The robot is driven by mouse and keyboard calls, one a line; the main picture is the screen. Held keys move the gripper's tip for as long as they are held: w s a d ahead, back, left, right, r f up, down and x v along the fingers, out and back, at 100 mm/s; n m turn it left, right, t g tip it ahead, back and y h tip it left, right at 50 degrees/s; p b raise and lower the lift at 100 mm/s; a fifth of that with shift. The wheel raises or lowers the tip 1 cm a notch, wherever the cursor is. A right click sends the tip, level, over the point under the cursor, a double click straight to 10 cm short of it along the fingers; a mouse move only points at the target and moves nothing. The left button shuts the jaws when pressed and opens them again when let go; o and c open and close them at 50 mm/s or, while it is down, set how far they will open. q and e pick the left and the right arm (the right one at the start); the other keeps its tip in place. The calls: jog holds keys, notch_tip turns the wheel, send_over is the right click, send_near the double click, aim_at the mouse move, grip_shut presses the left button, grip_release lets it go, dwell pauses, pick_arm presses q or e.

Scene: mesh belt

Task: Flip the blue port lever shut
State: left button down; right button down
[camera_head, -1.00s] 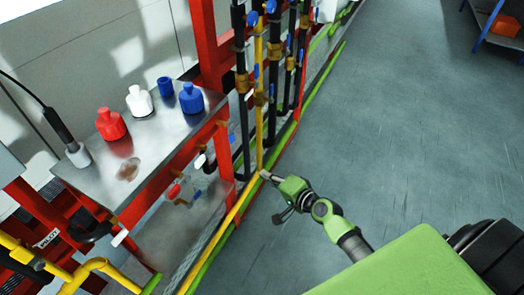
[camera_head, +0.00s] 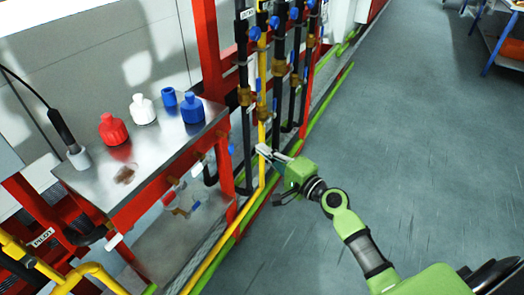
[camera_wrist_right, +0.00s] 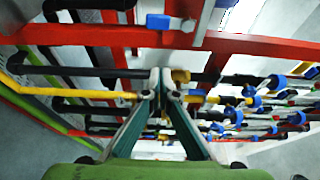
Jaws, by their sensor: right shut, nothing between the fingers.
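I cannot tell which is the port lever. My right gripper (camera_head: 263,151) is shut and empty, in front of the lower part of the pipes. In the right wrist view its fingertips (camera_wrist_right: 161,78) meet near the pipes. A blue lever (camera_wrist_right: 158,22) shows above them, apart from the fingers, and more blue handles (camera_wrist_right: 278,82) show at the right. My left gripper is out of view.
A metal bench (camera_head: 95,182) at left carries a red bottle (camera_head: 113,129), a white bottle (camera_head: 142,109) and a blue bottle (camera_head: 192,108). Red frame posts (camera_head: 206,50) stand beside the pipes.

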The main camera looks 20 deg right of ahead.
aim_at(231, 144)
jog(key=w+a+p, duration=0.2)
jog(key=w+a, duration=0.2)
jog(key=a, duration=0.1)
jog(key=shift+w+a, duration=0.25)
jog(key=shift+w, duration=0.05)
jog(key=shift+p, duration=0.3)
jog(key=shift+s+a+m+p, duration=0.1)
jog(key=shift+m+p, duration=0.3)
jog(key=shift+p, duration=0.2)
